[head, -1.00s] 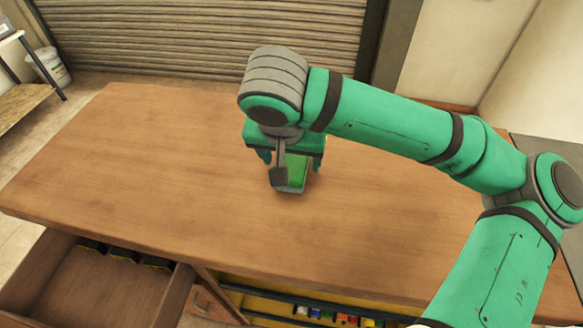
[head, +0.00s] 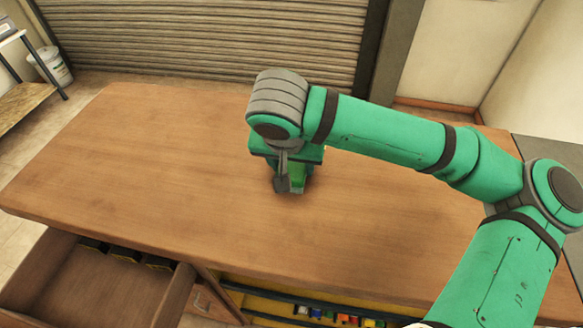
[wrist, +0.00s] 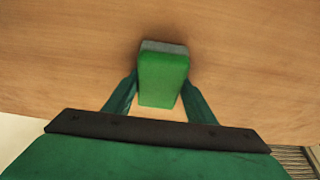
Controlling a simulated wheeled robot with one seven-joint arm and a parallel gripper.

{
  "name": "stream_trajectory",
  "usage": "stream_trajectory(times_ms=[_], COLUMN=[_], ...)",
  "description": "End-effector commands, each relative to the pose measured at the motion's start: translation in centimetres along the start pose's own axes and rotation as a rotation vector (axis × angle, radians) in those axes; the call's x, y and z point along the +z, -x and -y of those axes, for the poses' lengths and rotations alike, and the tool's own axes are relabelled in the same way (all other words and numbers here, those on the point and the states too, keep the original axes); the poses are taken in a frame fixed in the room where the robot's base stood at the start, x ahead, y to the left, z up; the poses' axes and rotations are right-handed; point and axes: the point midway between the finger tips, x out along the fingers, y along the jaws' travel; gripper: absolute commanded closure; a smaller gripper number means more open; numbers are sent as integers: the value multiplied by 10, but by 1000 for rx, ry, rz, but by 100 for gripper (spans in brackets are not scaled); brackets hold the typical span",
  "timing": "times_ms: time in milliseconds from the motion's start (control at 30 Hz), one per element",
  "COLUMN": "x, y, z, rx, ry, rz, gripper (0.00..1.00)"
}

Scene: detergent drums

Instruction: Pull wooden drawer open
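The wooden drawer (head: 85,285) at the lower left of the head view is pulled out from under the tabletop. Its bare bottom and right side wall show; its front lies outside the picture. My gripper (head: 290,186) is away from the drawer, low over the middle of the table and pointing down. In the wrist view, my gripper (wrist: 160,84) has its two fingers spread on either side of a green block with a grey end (wrist: 163,75). The fingers look open; whether they touch the block is unclear. In the head view the gripper partly hides the block.
The wooden tabletop (head: 150,150) is otherwise clear. Small dark boxes (head: 125,254) sit at the back of the drawer. A yellow-lined shelf with several small coloured items (head: 343,318) lies under the table's front edge. A white bucket (head: 48,65) stands at the far left.

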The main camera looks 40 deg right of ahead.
Motion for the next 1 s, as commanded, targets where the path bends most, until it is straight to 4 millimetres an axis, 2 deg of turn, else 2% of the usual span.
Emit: stream_trajectory(times_ms=[33,100,167,567,667,767,1000], x=[0,-1,-1,-2,-7,-13,8], y=[0,-1,-1,4,16,35,101], z=[-1,-3,-4,1,2,2,-10], rx=[1,2,3,-2,-4,-5,-3], ry=[-2,-6,-8,2,2,1,2], rz=[0,1,0,-1,-2,-3,-6], gripper=[63,75,78,78,78,78,78])
